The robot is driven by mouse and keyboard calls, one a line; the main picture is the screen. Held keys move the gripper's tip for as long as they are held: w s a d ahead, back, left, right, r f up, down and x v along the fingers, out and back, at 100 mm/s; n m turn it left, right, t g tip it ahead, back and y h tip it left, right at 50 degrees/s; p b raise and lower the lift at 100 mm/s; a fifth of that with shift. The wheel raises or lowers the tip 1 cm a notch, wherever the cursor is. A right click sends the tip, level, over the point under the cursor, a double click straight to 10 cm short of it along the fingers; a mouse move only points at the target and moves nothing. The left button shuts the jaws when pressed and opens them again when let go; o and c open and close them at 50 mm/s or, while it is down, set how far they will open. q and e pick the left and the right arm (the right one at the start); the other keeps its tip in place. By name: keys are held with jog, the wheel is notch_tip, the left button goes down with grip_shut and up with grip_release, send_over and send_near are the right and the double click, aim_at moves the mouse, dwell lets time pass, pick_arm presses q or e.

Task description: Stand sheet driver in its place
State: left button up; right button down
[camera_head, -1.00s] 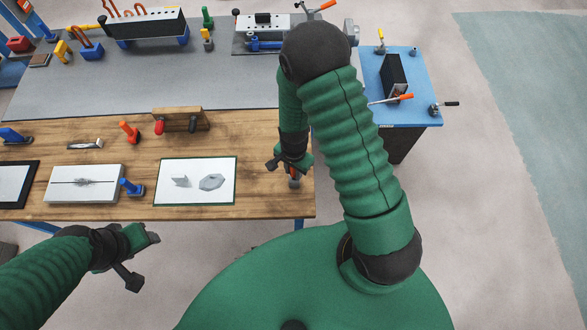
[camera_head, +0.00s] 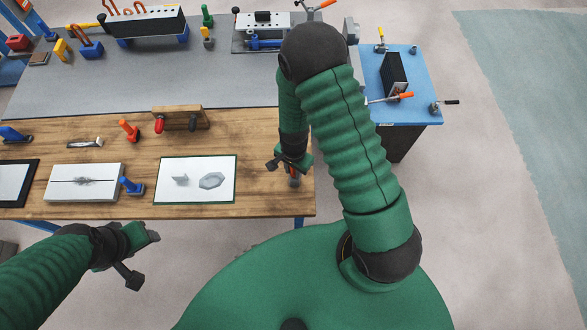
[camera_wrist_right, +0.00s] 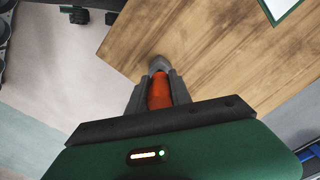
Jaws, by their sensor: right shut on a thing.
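My right gripper (camera_head: 291,170) is low over the front right corner of the wooden worktop (camera_head: 245,140). It is shut on an orange-handled tool with a grey rounded end, which I take to be the sheet driver (camera_wrist_right: 160,90). In the right wrist view the orange part sits between the two fingers and the grey end points away toward the wood. I cannot tell whether that end touches the wood. In the head view the tool shows only as a small piece under the gripper. My left gripper (camera_head: 145,258) is open and empty in front of the bench.
A white sheet with drawings (camera_head: 195,180) lies left of my right gripper. A wooden block with red and dark parts (camera_head: 181,120), an orange tool (camera_head: 128,131) and a blue one (camera_head: 131,187) are further left. A blue side table (camera_head: 410,112) stands at right.

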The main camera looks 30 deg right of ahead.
jog(key=shift+f, duration=0.15)
jog(key=c, duration=1.1)
grip_release()
jog(key=shift+o, duration=0.4)
jog(key=o, duration=1)
